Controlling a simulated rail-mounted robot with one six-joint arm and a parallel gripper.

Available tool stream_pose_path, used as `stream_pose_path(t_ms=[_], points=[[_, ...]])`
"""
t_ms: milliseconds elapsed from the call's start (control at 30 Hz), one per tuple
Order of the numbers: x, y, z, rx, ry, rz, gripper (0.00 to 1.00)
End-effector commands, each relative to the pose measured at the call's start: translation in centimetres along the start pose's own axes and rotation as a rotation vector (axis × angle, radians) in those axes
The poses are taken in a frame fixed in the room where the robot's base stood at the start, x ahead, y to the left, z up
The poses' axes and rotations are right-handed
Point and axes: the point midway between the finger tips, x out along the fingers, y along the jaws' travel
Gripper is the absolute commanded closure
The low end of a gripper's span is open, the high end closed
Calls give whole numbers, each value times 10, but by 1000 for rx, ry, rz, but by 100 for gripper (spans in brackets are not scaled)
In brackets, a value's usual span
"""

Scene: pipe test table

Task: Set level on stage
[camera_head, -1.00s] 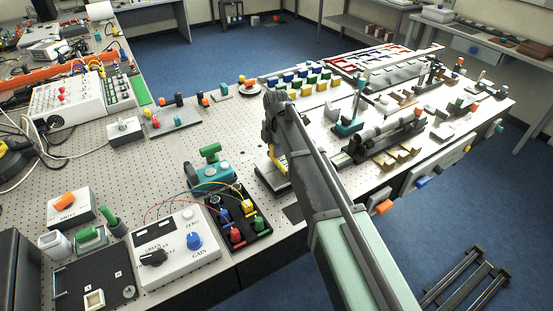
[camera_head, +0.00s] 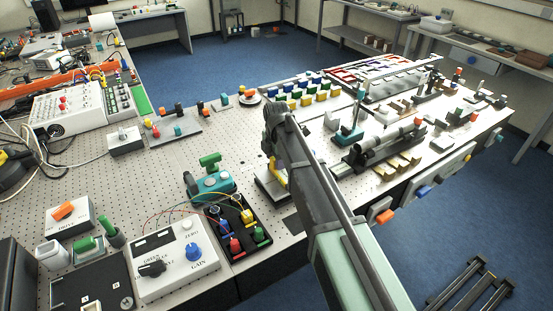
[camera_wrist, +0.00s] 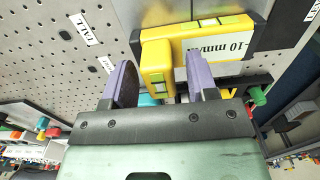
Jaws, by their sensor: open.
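The level looks like a yellow L-shaped body (camera_wrist: 185,45) with greenish vials and a white label reading "-10 mm/m" in the wrist view. Its near yellow leg lies between the two purple fingers of my gripper (camera_wrist: 157,62), which are open on either side of it. I cannot tell whether either finger touches it. In the head view a yellow part (camera_head: 279,174) shows beside my arm, which hides the gripper and most of what is below. I cannot tell which thing is the stage.
A teal block with a green knob (camera_head: 210,183) stands left of my arm. A black tray with coloured plugs (camera_head: 237,232) and a white GAIN box (camera_head: 175,262) are nearer. A dark optical rail (camera_head: 385,148) lies to the right. Perforated table top (camera_head: 150,185) is bare farther left.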

Motion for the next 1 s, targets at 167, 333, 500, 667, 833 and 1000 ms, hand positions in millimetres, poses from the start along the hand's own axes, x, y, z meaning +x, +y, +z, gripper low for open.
stream_pose_path(t_ms=[167, 333, 500, 667, 833, 1000], points=[[-49, 0, 0, 0, 0, 0, 47], [-95, 0, 0, 0, 0, 0, 47], [-118, 0, 0, 0, 0, 0, 47], [-116, -2, 0, 10, 0, 0, 47], [-115, -71, 7, 400, 0, 0, 47], [-115, -199, 9, 1262, -1, 0, 47]])
